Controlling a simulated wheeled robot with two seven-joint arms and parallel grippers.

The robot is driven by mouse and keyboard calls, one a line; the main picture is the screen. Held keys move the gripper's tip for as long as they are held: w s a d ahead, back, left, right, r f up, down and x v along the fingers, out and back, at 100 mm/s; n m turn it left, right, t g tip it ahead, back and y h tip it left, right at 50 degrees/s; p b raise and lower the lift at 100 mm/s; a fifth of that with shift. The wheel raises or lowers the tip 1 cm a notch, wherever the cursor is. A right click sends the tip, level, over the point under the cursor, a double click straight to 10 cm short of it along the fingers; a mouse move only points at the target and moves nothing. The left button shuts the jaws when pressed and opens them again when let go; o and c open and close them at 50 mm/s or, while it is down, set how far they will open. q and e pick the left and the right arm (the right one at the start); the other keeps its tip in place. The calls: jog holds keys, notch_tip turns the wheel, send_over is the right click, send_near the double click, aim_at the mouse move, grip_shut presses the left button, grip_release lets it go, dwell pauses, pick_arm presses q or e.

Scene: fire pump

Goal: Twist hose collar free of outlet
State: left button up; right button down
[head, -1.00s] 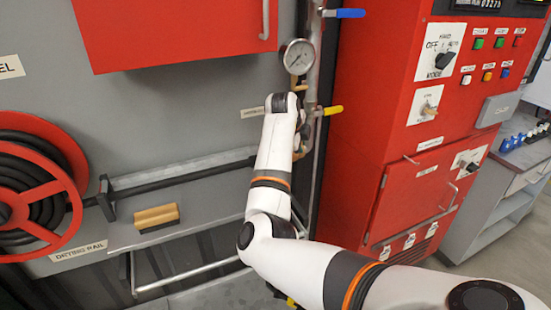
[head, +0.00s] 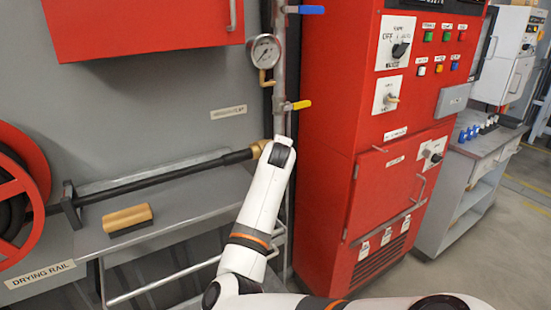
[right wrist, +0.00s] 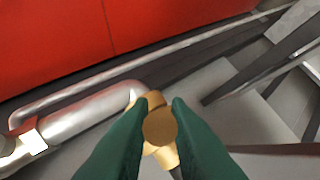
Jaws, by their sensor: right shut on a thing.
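The brass hose collar (head: 258,148) sits at the right end of the black hose (head: 180,174), against the upright pipe's outlet. In the right wrist view the green fingers of my right gripper (right wrist: 159,125) are closed on both sides of a round brass piece (right wrist: 160,127) that appears to be part of the collar. More brass shows just behind it, next to a silver pipe (right wrist: 88,115). In the head view my white forearm hides the fingers and part of the outlet. I cannot see whether the collar is apart from the outlet. My left gripper is out of view.
A gauge (head: 264,51), a blue lever (head: 305,9) and a yellow lever (head: 298,105) are on the pipe above. A red control cabinet (head: 330,130) stands close on the right. A wooden-backed brush (head: 127,219) lies on the grey shelf at left, near the red reel (head: 22,180).

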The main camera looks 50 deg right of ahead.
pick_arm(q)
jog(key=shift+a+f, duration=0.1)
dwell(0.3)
pick_arm(e)
jog(key=c, duration=1.4)
grip_release()
jog(key=shift+o, duration=0.2)
